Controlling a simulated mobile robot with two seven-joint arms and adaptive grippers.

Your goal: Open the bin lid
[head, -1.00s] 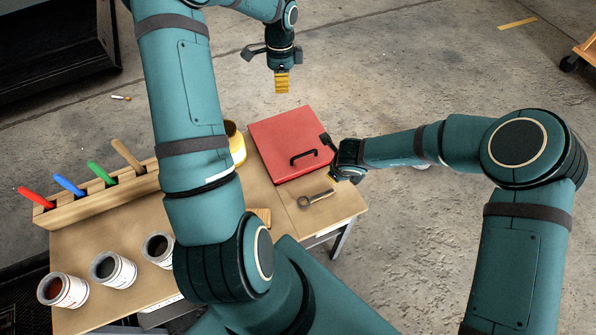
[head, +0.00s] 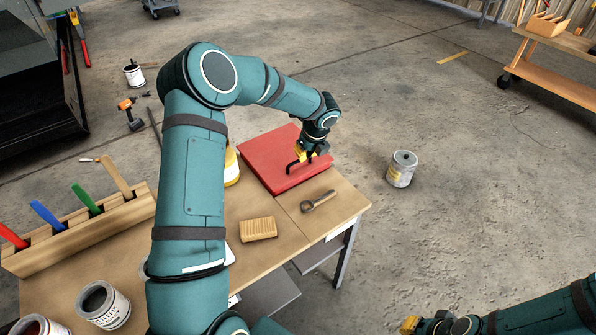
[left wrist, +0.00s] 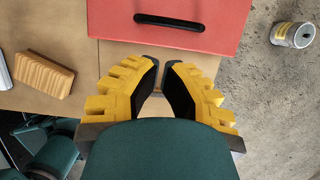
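The red bin lid (head: 268,160) lies shut and flat at the far right of the workbench. Its black bar handle (head: 291,167) is near the lid's front edge. In the left wrist view the lid (left wrist: 225,15) fills the top, with the handle (left wrist: 169,22) just beyond my fingertips. My left gripper (head: 306,157) hangs at the handle in the head view. In the left wrist view its yellow fingers (left wrist: 161,66) have a small empty gap between the tips, apart from the handle. My right gripper (head: 424,325) is low at the bottom right, away from the bench; its finger opening is unclear.
A can (head: 401,168) stands on the floor at right.

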